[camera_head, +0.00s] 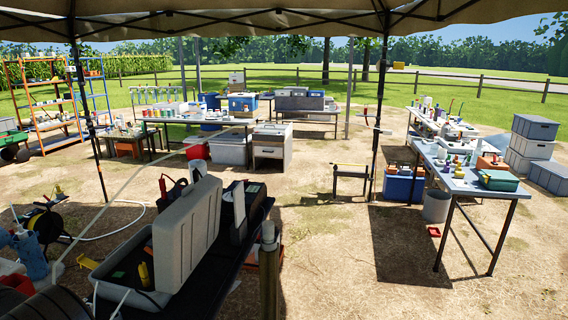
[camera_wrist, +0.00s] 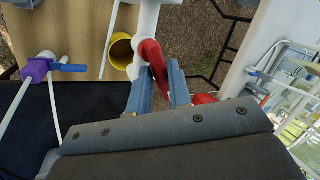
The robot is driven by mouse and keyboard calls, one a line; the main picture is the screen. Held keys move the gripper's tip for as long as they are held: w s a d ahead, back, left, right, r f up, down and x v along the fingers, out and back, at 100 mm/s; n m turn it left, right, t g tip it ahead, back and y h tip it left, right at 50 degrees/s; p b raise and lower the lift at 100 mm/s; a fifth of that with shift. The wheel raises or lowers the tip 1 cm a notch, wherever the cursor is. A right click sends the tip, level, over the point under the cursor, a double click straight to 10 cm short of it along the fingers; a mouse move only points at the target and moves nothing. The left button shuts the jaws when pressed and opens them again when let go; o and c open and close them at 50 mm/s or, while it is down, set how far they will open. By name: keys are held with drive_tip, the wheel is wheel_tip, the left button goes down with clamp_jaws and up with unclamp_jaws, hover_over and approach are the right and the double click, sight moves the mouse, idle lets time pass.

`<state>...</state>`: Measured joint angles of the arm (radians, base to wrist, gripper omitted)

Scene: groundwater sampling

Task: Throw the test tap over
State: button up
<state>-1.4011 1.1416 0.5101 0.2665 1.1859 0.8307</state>
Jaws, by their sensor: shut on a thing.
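A red lever handle (camera_wrist: 151,55), which I take to be that of the test tap, shows in the wrist view at upper centre against a white upright pipe (camera_wrist: 147,22). My gripper (camera_wrist: 158,76) has its two blue-grey fingers on either side of the red handle and is shut on it. I cannot make out the tap or my gripper in the head view.
In the wrist view a yellow cup (camera_wrist: 121,54) stands just left of the handle. A purple fitting with a blue lever (camera_wrist: 37,70) is at far left. In the head view, a grey open case (camera_head: 187,235) fills the near left; bare ground lies centre right.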

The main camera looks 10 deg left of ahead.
drive_tip(key=shift+s+a+r+n+g+h, duration=0.1)
drive_tip(key=shift+a+n+g+h, duration=0.1)
drive_tip(key=shift+n, duration=0.4)
drive_tip(key=shift+s+a+n+g+h, duration=0.1)
drive_tip(key=shift+a+n+g, duration=0.1)
drive_tip(key=shift+n, duration=0.4)
drive_tip(key=shift+s+a+n+g+h, duration=0.15)
drive_tip(key=shift+n+g+h, duration=0.25)
drive_tip(key=shift+n, duration=1.2)
drive_tip(key=o, duration=0.7)
drive_tip(key=v, duration=0.3)
drive_tip(key=shift+w+r, duration=0.1)
drive_tip(key=shift+w, duration=0.1)
drive_tip(key=w+d, duration=0.2)
drive_tip(key=w, duration=0.1)
drive_tip(key=w+d, duration=0.2)
drive_tip(key=w, duration=0.1)
drive_tip(key=w+d, duration=0.2)
drive_tip(key=w, duration=0.1)
drive_tip(key=shift+w+d, duration=0.2)
drive_tip(key=shift+w, duration=0.2)
